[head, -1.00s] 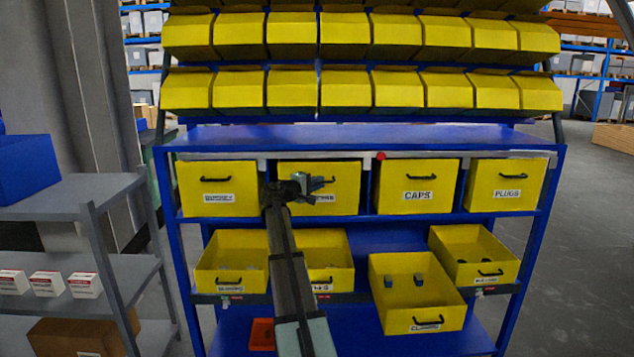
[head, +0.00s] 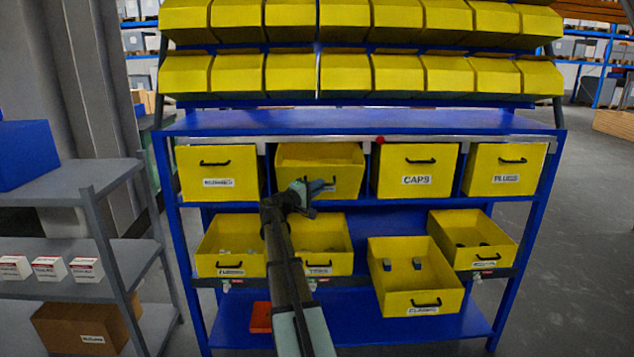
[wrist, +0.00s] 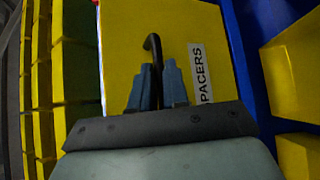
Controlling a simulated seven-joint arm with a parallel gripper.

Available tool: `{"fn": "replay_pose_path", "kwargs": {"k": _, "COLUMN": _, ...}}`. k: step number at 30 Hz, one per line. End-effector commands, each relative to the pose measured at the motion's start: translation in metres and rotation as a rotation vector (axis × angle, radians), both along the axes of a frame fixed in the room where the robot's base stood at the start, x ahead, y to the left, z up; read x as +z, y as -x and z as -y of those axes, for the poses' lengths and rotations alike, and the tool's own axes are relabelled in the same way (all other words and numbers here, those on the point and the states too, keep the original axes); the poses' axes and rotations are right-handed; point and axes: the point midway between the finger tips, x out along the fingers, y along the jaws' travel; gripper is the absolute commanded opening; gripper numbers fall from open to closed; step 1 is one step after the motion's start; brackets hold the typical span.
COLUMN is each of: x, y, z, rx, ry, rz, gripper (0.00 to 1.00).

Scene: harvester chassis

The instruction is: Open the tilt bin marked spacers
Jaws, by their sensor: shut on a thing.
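The spacers bin (head: 345,158) is the second yellow bin from the left in the upper row of the blue rack. Its front is tilted out and its open top shows. In the wrist view its yellow front (wrist: 120,40) fills the middle, with the label (wrist: 203,75) reading "PACERS" and the start cut off. My gripper (head: 312,187) is at the front of this bin. In the wrist view the blue fingers (wrist: 158,80) are shut on the bin's black handle (wrist: 153,45). The arm and gripper hide the label and part of the front in the head view.
Closed bins stand beside it: one at left (head: 217,172), caps (head: 417,170) and plugs (head: 505,168). Below, several bins hang open, including one (head: 415,285) with two small blocks in it. A grey shelf (head: 70,190) stands at the left.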

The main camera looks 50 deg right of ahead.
Motion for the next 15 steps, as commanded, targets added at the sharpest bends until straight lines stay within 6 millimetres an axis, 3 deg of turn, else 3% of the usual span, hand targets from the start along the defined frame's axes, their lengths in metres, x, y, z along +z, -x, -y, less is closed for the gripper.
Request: {"fn": "replay_pose_path", "kwargs": {"k": 15, "x": -0.02, "y": 0.004, "z": -0.005, "rx": 0.005, "ry": -0.011, "rz": 0.0, "gripper": 0.0}}
